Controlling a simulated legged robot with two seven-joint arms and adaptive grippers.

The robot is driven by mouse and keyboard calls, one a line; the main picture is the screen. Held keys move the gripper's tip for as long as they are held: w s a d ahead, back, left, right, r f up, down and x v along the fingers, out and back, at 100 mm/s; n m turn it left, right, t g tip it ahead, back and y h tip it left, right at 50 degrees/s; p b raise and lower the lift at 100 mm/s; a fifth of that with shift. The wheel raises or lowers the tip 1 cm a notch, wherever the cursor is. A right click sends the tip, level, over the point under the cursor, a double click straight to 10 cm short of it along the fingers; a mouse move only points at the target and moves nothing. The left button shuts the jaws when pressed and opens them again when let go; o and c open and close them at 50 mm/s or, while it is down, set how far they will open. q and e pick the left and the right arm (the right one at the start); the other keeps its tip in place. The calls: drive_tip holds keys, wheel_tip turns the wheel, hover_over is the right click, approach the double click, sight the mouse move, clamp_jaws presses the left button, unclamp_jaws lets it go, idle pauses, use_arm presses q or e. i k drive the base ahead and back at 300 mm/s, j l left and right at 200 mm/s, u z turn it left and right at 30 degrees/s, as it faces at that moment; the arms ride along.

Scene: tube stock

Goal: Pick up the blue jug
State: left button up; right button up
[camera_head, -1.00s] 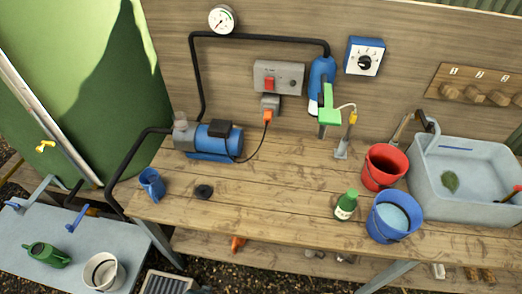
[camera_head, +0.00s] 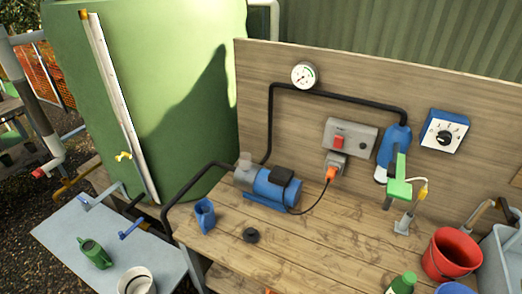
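Neither of my grippers shows in the head view.
A red bucket (camera_head: 451,255) and a green bottle (camera_head: 403,284) are at the right. A lower grey table (camera_head: 75,235) holds a green watering can (camera_head: 94,253). The bench middle is clear.

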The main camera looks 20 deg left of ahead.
sight(207, 222)
drive_tip(key=u, duration=1.35)
